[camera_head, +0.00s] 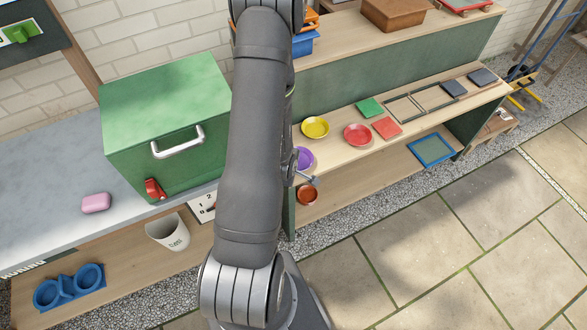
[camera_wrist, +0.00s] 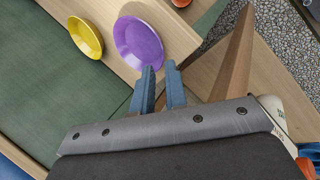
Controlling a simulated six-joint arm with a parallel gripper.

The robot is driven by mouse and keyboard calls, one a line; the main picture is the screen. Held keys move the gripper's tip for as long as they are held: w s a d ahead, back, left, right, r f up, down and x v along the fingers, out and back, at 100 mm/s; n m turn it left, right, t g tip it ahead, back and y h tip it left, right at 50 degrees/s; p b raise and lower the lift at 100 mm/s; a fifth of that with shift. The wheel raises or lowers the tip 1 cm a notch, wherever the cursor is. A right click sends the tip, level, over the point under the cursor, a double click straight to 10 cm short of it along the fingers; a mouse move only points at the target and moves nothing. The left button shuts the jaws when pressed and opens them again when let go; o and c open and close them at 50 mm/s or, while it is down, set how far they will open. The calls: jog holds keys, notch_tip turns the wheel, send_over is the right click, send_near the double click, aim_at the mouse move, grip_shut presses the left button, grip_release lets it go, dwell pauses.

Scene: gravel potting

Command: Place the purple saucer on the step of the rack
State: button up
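The purple saucer (camera_head: 304,158) shows partly behind my arm in the head view, at the left end of the rack's wooden step (camera_head: 340,160). In the wrist view the purple saucer (camera_wrist: 138,42) shows its round inside, beside the yellow saucer. My gripper (camera_wrist: 160,68) has two blue fingers with a narrow gap between them. Its tips are at the saucer's near rim. I see the gap but cannot tell whether the fingers touch the rim, or whether the saucer rests fully on the step.
A yellow saucer (camera_head: 315,127), a red saucer (camera_head: 357,135) and green (camera_head: 370,107) and red (camera_head: 386,128) square pieces lie on the step. A terracotta saucer (camera_head: 307,195) is lower down. A green box (camera_head: 165,125) stands left of my arm.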

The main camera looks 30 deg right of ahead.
jog(key=shift+v, duration=2.35)
jog(key=x, duration=1.2)
jog(key=shift+f, duration=0.2)
jog(key=shift+r, duration=0.1)
jog(key=shift+r, duration=0.1)
